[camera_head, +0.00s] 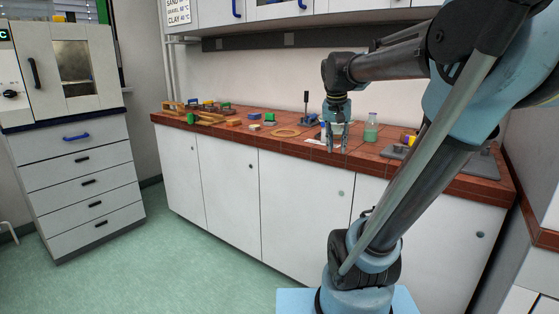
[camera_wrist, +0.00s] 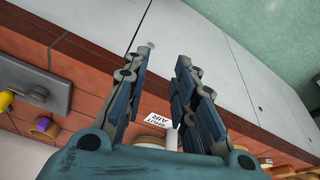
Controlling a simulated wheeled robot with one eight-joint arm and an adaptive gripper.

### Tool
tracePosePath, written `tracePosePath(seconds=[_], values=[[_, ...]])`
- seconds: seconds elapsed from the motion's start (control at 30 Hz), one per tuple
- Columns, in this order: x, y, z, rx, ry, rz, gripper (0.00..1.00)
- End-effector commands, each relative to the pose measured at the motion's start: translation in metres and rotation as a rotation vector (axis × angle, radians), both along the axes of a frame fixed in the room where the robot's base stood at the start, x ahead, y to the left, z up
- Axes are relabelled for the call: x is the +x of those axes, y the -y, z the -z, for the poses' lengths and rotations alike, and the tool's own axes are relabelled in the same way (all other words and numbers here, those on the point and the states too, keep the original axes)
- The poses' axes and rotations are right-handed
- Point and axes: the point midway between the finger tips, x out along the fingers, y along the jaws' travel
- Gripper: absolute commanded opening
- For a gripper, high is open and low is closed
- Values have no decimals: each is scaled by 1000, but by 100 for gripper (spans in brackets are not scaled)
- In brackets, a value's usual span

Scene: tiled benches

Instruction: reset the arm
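My arm reaches from the right over the tiled bench (camera_head: 300,147), and my gripper (camera_head: 337,148) points down near the bench's front edge. In the wrist view my gripper (camera_wrist: 163,56) has its two fingers apart with a clear gap, and nothing is between the tips. Past the tips lie the bench edge and the white cabinet fronts (camera_wrist: 186,42).
A bottle with green liquid (camera_head: 371,128) stands right of my gripper. A wooden ring (camera_head: 285,133) and several small blocks lie to the left. A grey plate (camera_wrist: 35,82) and a lettered white label (camera_wrist: 160,118) show in the wrist view. The green floor (camera_head: 190,262) is open.

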Motion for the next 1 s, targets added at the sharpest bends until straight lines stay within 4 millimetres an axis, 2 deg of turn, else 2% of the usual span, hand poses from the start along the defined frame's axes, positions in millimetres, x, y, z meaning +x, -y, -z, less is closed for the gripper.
tracePosePath(seconds=[0.03, 0.3, 0.5, 0.6, 0.7, 0.8, 1.0], values=[[-18, 1, 15, 4, -7, -22, 25], [-99, 3, 97, 22, -41, -158, 25], [-152, 0, 160, 35, -60, -258, 25], [-171, -1, 186, 41, -66, -296, 25], [-184, -4, 203, 45, -69, -324, 25], [-190, -5, 213, 46, -70, -340, 25], [-192, -5, 215, 48, -71, -345, 25]])
